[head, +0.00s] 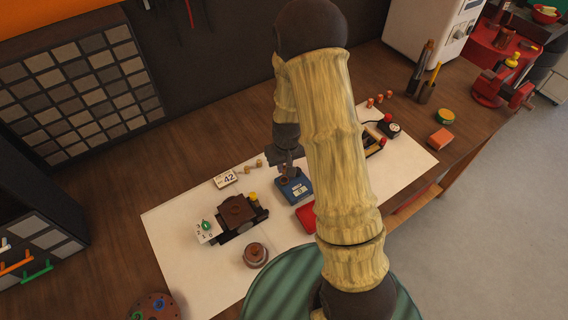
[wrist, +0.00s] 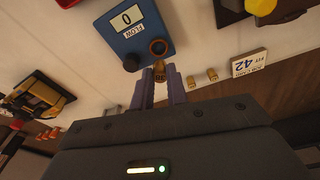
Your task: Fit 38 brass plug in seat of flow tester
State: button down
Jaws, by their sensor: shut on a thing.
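The flow tester (head: 297,193) is a blue box on the white mat. In the wrist view the flow tester (wrist: 128,35) shows a display reading 0, a black knob and a round copper-rimmed seat (wrist: 158,47). My gripper (wrist: 159,76) is shut on a small brass plug (wrist: 159,70), just beside the seat in the picture. The plug looks apart from the seat; its height above it and its number cannot be read. In the head view my gripper (head: 286,163) is over the tester's back edge and hides part of it. A job card (head: 225,179) reads FIT 42.
Two more brass plugs (wrist: 191,82) (wrist: 212,74) stand between tester and card. A dark block fixture (head: 238,212) and a round brown pot (head: 256,254) stand left of the tester. A red object (head: 306,216) lies in front. Bare mat lies at the front left.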

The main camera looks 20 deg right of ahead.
jog(key=shift+f+b, duration=1.25)
jog(key=shift+f, duration=0.55)
jog(key=shift+f+b, duration=0.7)
jog(key=shift+f, duration=0.15)
jog(key=c, duration=0.9)
grip_release()
jog(key=shift+r, duration=0.15)
jog(key=shift+r+p, duration=2.95)
jog(key=shift+r, duration=0.95)
